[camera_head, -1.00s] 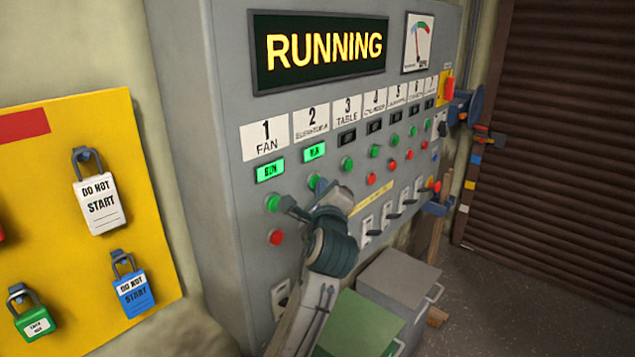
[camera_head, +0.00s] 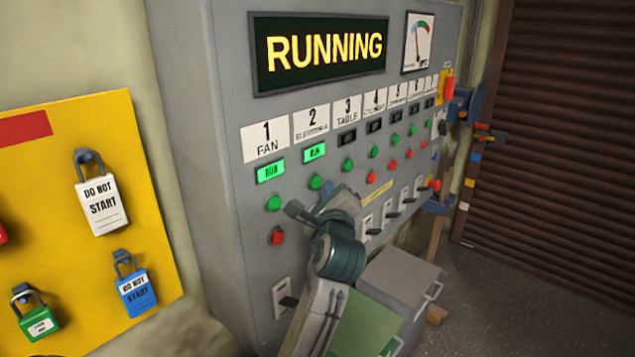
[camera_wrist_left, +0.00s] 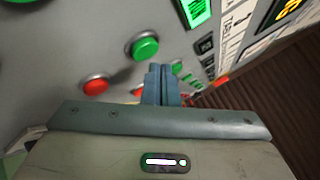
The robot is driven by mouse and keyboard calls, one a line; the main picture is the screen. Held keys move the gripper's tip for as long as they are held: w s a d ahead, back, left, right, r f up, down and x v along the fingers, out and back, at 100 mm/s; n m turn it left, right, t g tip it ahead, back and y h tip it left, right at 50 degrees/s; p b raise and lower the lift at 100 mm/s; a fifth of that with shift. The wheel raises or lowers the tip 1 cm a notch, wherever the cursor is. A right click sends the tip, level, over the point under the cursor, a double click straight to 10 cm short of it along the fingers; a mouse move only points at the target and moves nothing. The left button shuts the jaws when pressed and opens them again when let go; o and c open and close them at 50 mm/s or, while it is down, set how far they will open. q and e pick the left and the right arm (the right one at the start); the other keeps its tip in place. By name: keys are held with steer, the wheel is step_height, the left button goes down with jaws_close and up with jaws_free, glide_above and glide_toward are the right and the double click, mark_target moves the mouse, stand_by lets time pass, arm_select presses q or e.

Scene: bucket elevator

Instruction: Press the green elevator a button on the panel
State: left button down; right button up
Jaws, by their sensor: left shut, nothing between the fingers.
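The grey panel (camera_head: 225,190) has a row of numbered columns. The green elevator A button (camera_head: 316,182) sits below the label 2 and its lit green lamp (camera_head: 314,153). In the left wrist view this button (camera_wrist_left: 145,46) is fully visible, left of and above the fingertips. My left gripper (camera_head: 293,209) is shut and empty, below and slightly left of the button in the head view, with a visible gap from it. Its fingers (camera_wrist_left: 165,74) point toward the panel in the wrist view. Elevator A's red button (camera_wrist_left: 95,85) is hidden behind the gripper in the head view. My right gripper is not in view.
The fan's green button (camera_head: 273,203) and red button (camera_head: 277,237) are close left of the gripper. More buttons continue to the right. A yellow lockout board (camera_head: 60,200) stands at left. A grey cabinet (camera_head: 400,278) sits below the panel.

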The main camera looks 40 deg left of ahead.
arm_select(q)
steer(key=d+p, duration=0.1)
steer(key=d, duration=0.4)
steer(key=shift+s, duration=0.2)
steer(key=shift+f, duration=0.1)
stand_by(0.9)
